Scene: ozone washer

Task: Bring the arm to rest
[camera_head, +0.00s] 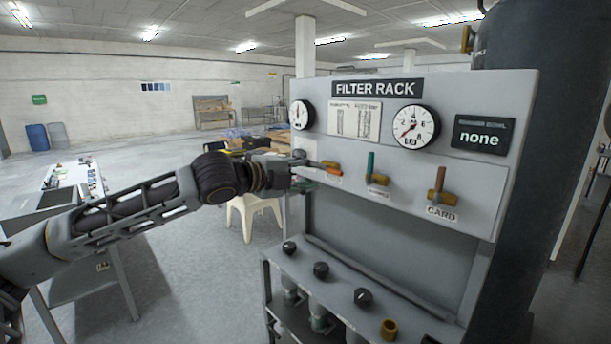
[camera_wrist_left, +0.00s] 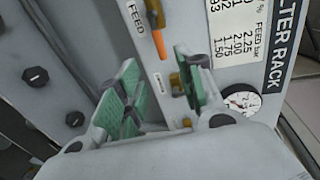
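My left gripper (camera_head: 308,170) reaches in from the left to the front of the filter rack (camera_head: 330,80), beside the leftmost valve. In the left wrist view its two green-padded fingers (camera_wrist_left: 163,85) are spread apart with nothing gripped between them. The orange handle (camera_wrist_left: 158,43) by the FEED label lies just beyond the fingertips; I cannot tell whether they touch it. In the head view this orange handle (camera_head: 331,168) points sideways, partly hidden by the gripper. My right gripper is not in view.
A teal-handled valve (camera_head: 371,165) and a brown-handled valve (camera_head: 440,182) over a CARD label stand further right, handles upright. Black knobs (camera_head: 321,270) line the lower shelf. A white stool (camera_head: 255,215) and a table (camera_head: 95,275) stand behind and left.

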